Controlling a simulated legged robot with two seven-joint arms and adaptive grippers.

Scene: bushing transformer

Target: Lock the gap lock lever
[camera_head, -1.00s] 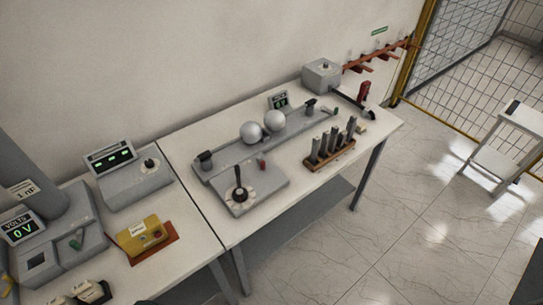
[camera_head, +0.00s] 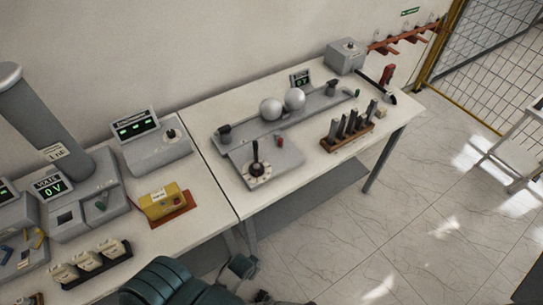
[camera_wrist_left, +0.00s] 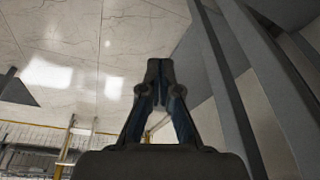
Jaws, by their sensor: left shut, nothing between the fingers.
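The sphere gap device stands on the right-hand table in the head view, with two grey balls (camera_head: 283,105) on a long grey rail (camera_head: 317,108). In front is a flat grey base (camera_head: 282,163) with an upright black-handled lever (camera_head: 256,158) on a round pale dial. A small red part (camera_head: 280,141) sits behind the lever; I cannot tell which part is the gap lock lever. My left gripper (camera_wrist_left: 158,77) is shut and empty in the left wrist view, beside grey table legs and away from the device. My right gripper is not in view.
A wooden rack (camera_head: 347,137) of dark upright bars stands right of the base. A yellow box (camera_head: 165,202) and a grey console (camera_head: 155,150) are on the left table. My dark green arm part (camera_head: 165,284) shows at the bottom, in front of the tables. Open floor lies right.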

